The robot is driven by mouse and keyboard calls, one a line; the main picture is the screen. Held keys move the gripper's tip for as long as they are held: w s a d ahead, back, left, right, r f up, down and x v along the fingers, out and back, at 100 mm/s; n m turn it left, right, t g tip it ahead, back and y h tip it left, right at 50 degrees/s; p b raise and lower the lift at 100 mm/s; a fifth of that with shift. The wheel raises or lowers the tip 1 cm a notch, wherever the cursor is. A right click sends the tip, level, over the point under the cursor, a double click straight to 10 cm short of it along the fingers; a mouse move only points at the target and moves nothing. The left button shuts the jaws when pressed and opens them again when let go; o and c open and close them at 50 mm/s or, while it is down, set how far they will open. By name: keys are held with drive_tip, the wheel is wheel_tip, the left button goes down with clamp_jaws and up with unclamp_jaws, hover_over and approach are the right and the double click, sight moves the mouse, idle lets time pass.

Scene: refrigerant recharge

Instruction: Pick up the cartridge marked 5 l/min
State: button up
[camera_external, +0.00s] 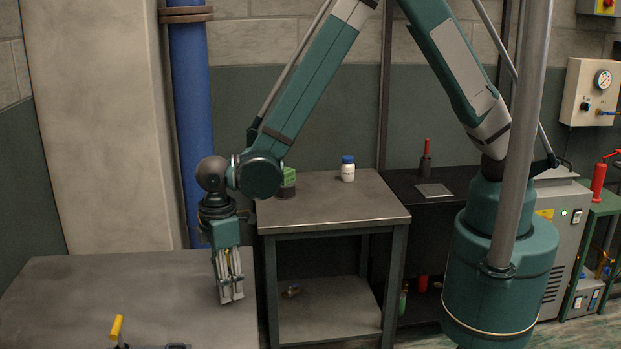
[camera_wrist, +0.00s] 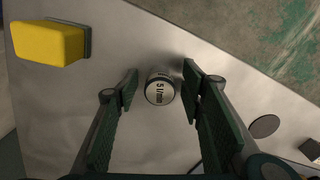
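The cartridge marked 5 l/min (camera_wrist: 160,90) is a small metal cylinder with a pale round label, seen from its end on the grey table (camera_wrist: 95,85) in the wrist view. My gripper (camera_wrist: 160,86) is open, with one green finger on each side of the cartridge. There is a gap on the left; the right finger is close, and I cannot tell whether it touches. In the external view my gripper (camera_external: 230,297) points down over the right part of the table (camera_external: 100,285). I cannot make out the cartridge there.
A yellow block-like part (camera_wrist: 47,43) is at the wrist view's upper left. A dark disc (camera_wrist: 264,126) lies right of the gripper. In the external view, a yellow-handled item (camera_external: 117,328) is at the table's front. A side table (camera_external: 335,200) holds a blue-capped white bottle (camera_external: 347,171).

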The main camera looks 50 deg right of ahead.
drive_tip(key=shift+c, duration=0.4)
drive_tip(key=c, duration=1)
drive_tip(key=shift+r, duration=0.15)
drive_tip(key=shift+r, duration=4.85)
